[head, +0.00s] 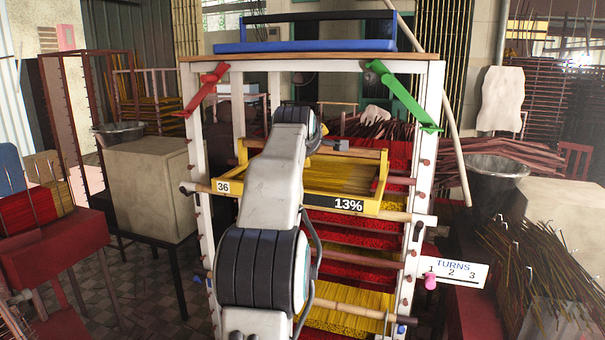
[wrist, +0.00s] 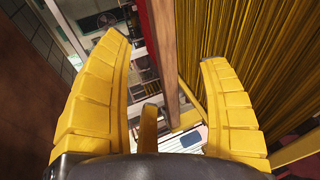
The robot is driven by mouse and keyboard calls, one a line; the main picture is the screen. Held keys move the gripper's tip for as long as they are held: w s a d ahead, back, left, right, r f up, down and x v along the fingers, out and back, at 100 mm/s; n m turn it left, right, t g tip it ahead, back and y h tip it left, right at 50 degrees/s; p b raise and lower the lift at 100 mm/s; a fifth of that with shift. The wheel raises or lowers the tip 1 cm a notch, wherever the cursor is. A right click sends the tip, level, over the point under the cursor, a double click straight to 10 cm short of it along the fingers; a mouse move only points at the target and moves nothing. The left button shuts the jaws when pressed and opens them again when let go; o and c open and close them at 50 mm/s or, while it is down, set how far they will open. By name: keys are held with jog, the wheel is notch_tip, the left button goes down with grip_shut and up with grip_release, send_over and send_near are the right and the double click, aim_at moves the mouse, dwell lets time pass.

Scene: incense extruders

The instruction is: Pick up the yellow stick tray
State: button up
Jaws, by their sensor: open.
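The yellow tray (head: 325,200) with yellow sticks sits high in the white rack, marked "36" and "13%" on its front. My arm reaches across it and hides its left-middle part. In the wrist view my gripper (wrist: 163,52) is open, its two yellow fingers spread apart. A wooden bar (wrist: 168,60) runs between the fingers, with yellow sticks (wrist: 240,50) to its right, partly behind the right finger. I cannot tell whether either finger touches the bar. In the head view the fingers cannot be made out clearly.
The white rack (head: 433,130) holds more red and yellow stick layers below. A blue tray (head: 305,46) lies on its top. A red clip (head: 205,88) and a green clip (head: 402,95) hang on its posts. A "TURNS" sign (head: 455,269) stands at right. A grey block (head: 155,190) is at left.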

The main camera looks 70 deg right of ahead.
jog(key=shift+p+x, duration=1.55)
jog(key=shift+x, duration=0.3)
jog(key=shift+p+x, duration=0.45)
jog(key=shift+x, duration=0.4)
jog(key=c, duration=1.4)
